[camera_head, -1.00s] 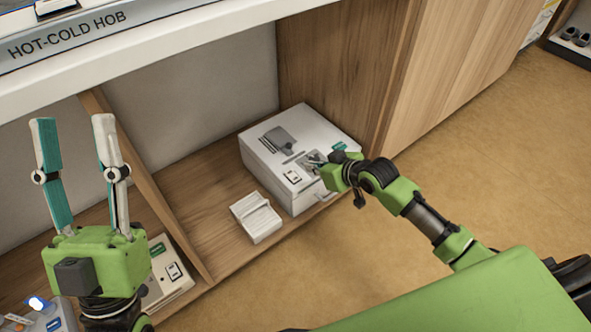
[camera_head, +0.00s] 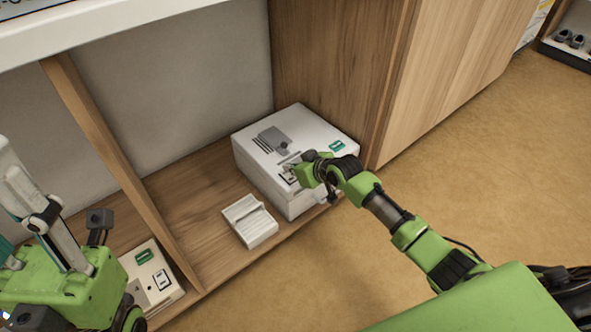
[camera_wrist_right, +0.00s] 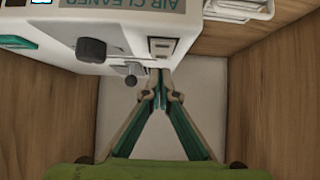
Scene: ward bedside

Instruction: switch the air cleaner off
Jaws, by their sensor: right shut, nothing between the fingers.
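The air cleaner, a white box (camera_head: 262,168), stands on the wooden shelf; its name shows in the wrist view (camera_wrist_right: 165,6). My right gripper (camera_head: 291,168) is shut and empty over the box's front part, partly covering the controls in the head view. My left gripper (camera_head: 15,175) is at the left edge, partly cut off.
A second pale device (camera_head: 152,280) with a green label and a switch is behind a wooden divider (camera_head: 120,165) at lower left. The wooden cabinet side (camera_head: 335,70) stands close behind; floor is open at right.

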